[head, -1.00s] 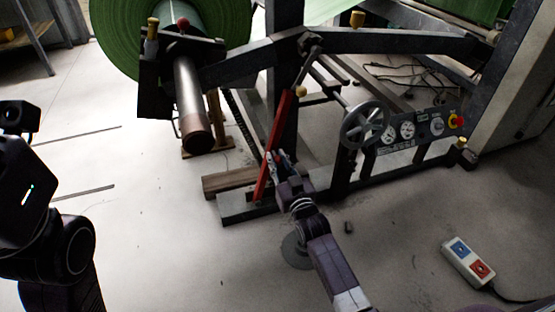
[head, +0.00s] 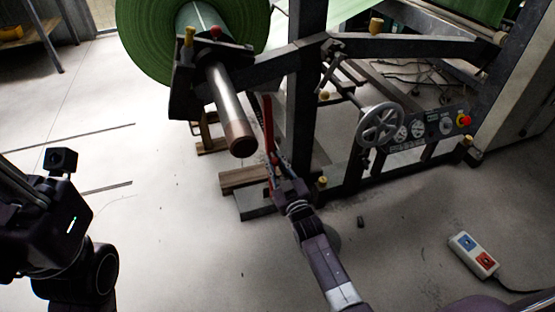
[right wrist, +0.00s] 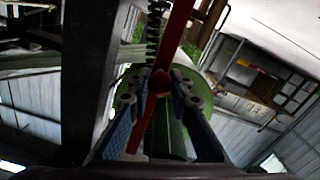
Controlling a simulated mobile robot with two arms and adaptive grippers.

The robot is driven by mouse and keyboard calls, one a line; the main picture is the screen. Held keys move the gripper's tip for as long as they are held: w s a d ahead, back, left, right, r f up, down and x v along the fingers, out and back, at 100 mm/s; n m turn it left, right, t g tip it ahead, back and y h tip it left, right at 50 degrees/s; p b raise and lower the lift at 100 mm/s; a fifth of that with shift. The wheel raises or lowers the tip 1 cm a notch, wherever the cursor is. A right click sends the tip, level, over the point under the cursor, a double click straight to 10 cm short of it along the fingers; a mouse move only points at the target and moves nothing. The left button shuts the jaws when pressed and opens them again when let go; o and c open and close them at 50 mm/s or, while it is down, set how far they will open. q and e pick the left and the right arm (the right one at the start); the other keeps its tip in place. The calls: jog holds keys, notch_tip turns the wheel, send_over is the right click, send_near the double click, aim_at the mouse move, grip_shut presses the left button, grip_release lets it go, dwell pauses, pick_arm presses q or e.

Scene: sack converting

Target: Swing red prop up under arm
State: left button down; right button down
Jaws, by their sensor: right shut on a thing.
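The red prop (head: 267,122) stands nearly upright at the machine's foot in the head view, its top tipped slightly left. Its top end shows below the dark arm (head: 268,62) that carries the green roll; I cannot tell whether they touch. My right gripper (head: 276,162) is shut on the prop's lower part, and its fingers hide some of it. In the right wrist view the prop (right wrist: 176,35) runs between the blue-sided fingers (right wrist: 160,92). My left arm shows at the left edge, but its gripper fingers are not in view.
The green roll (head: 150,40) on its steel shaft (head: 224,95) sits left of the prop. A handwheel (head: 380,125) and gauge panel (head: 425,130) are to the right. A pendant with blue and red buttons (head: 473,254) lies on the floor. The floor at left is mostly clear.

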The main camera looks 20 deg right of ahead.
jog(key=shift+a, duration=0.25)
jog(key=c, duration=1.7)
grip_release()
jog(key=shift+c, duration=0.2)
jog(key=shift+s, duration=0.35)
jog(key=s, duration=1.1)
jog(key=shift+s+d, duration=0.15)
jog(key=shift+d, duration=0.05)
